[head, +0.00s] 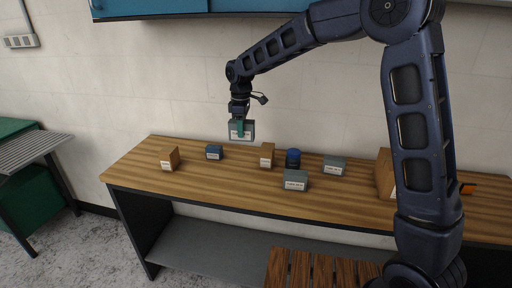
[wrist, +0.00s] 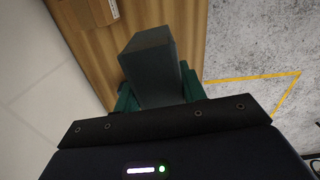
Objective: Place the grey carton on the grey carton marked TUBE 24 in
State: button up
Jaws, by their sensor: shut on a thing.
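My gripper (head: 240,125) is shut on a grey carton (head: 249,129) and holds it in the air above the left part of the wooden bench. In the wrist view the held grey carton (wrist: 152,60) sits between the green fingers (wrist: 158,95). Two other grey cartons stand on the bench to the right: a front one (head: 295,180) and one further back (head: 334,166). Both have white labels too small to read, so I cannot tell which is marked TUBE 24 in. Nothing rests on top of either.
On the bench (head: 225,178) stand a brown carton (head: 169,158), a small blue carton (head: 214,152), another brown carton (head: 267,155), a blue round container (head: 293,158) close behind the front grey carton, and a big brown box (head: 384,175). The bench's front left is clear.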

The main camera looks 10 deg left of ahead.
jog(key=w+d+r, duration=0.1)
jog(key=d+r, duration=0.3)
jog(key=d, duration=0.6)
notch_tip(320, 180, up, 4)
jog(key=f+m, duration=0.1)
send_over(296, 173)
notch_tip(296, 173, down, 19)
jog(key=shift+f, duration=0.1)
jog(key=o, duration=1.1)
jog(key=shift+f, duration=0.15)
notch_tip(296, 173, up, 12)
jog(key=shift+r, duration=0.2)
